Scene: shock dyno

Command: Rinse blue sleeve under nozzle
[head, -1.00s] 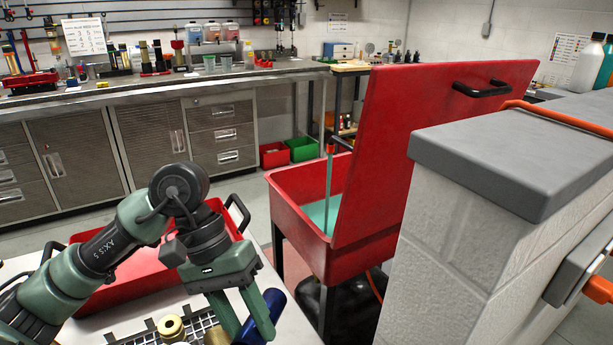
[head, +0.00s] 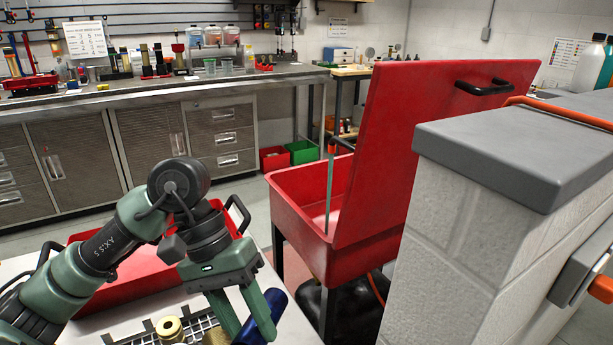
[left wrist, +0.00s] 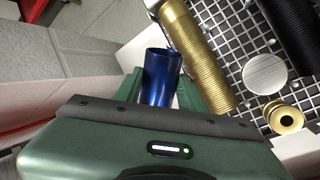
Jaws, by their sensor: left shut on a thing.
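The blue sleeve (head: 273,301) is a glossy blue tube held in my left gripper (head: 246,318) at the bottom of the head view, over the front of the white table. In the left wrist view the sleeve (left wrist: 161,78) stands between the two green fingers, its open end outward. The red wash basin (head: 292,222) stands beyond and to the right of the gripper, its lid (head: 435,130) raised. A thin grey-green upright line (head: 329,190), pipe or stream, shows inside the basin at the nozzle's place. The sleeve is apart from it. My right gripper is out of view.
A red tray (head: 140,275) with black handles lies left, behind my arm. A wire rack beside the sleeve holds a brass threaded tube (left wrist: 195,45), a silver disc (left wrist: 264,74) and a brass ring (left wrist: 284,118). A grey-capped block wall (head: 500,150) stands at right.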

